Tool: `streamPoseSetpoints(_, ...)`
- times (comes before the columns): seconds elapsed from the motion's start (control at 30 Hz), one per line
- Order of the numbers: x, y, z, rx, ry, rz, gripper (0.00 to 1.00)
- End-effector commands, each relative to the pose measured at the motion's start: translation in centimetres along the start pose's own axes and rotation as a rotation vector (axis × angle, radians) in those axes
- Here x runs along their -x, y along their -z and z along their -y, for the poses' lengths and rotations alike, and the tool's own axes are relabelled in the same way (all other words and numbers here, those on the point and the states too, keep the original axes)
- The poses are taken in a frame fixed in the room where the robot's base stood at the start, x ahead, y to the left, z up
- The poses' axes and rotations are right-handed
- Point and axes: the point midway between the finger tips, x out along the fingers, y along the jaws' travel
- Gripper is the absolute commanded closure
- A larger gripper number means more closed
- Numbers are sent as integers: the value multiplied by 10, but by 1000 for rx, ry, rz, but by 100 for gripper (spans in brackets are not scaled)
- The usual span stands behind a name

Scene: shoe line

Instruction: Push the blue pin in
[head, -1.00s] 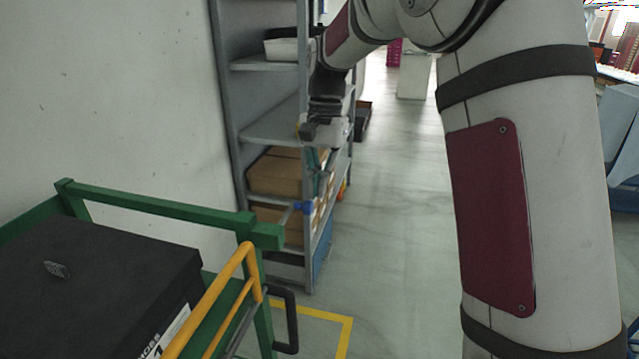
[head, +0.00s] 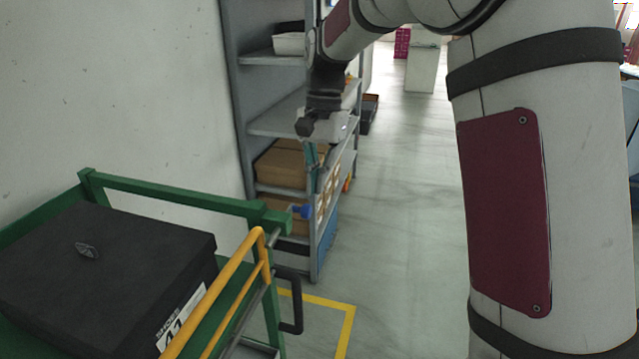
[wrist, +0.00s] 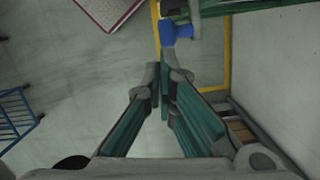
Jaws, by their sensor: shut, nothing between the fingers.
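The blue pin (head: 301,211) shows as a blue knob just off the end of the trolley's green rail (head: 180,195) in the head view. In the wrist view the blue pin (wrist: 176,32) is close to the green rail end at the top, just beyond my fingertips. My gripper (head: 318,190) points down beside the pin, slightly right of it in the head view. In the wrist view my gripper (wrist: 165,85) has its teal-padded fingers shut with nothing between them. I cannot tell whether the fingertips touch the knob.
A black shoe box (head: 120,255) sits on the green trolley, which has a yellow bar (head: 215,290) and a black handle (head: 297,302). A grey shelf (head: 240,125) with brown cartons (head: 282,165) stands behind my gripper. The floor (head: 410,200) to the right is open.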

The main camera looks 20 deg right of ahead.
Motion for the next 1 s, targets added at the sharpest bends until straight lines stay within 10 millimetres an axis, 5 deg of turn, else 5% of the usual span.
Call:
streamPoseSetpoints(0.43, 86, 0, 0, 0, 6, -6, 100)
streamPoseSetpoints(0.77, 103, -2, -2, 5, 7, -7, 100)
streamPoseSetpoints(1.0, 114, -29, -24, 92, 45, -76, 100)
